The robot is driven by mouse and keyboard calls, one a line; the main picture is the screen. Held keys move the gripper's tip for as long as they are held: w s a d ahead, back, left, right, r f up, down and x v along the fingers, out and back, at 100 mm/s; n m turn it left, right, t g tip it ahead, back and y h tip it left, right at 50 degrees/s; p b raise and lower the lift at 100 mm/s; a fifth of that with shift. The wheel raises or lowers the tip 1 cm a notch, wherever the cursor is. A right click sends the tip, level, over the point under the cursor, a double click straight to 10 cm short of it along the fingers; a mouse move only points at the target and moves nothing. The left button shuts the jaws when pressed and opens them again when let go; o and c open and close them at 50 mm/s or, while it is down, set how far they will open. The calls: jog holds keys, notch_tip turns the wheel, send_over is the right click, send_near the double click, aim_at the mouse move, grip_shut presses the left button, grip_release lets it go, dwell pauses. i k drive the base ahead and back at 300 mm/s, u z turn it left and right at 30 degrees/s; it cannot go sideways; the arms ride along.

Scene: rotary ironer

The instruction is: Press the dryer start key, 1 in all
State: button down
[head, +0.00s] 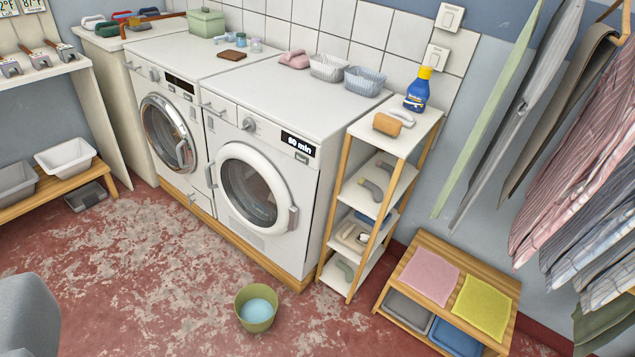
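Two white front-loading machines stand side by side against the tiled wall. The right one, which looks like the dryer (278,148), has a white-ringed round door (250,188), shut, a round knob (248,124) and a black display (299,145) reading "80 min". A small grey key (302,161) sits just below the display; it looks like the start key, but its marking is too small to read. The left machine (150,75) has a chrome-ringed door, shut, and a dark display (180,83). My gripper is not in view, and nothing covers the dryer's front panel.
A green bucket (256,308) with bluish contents stands on the red floor (170,270) before the dryer. A narrow shelf rack (352,200) adjoins its right side. A low wooden bench (430,270) and hanging clothes (580,170) are farther right. Open floor lies before both machines.

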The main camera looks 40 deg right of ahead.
aim_at(300, 157)
jog(key=z, duration=0.05)
jog(key=k, duration=0.3)
jog(key=z, duration=0.7)
jog(key=i, duration=1)
jog(key=k, duration=1)
jog(key=u, duration=1.3)
jog(key=i, duration=1.4)
jog(key=z, duration=0.05)
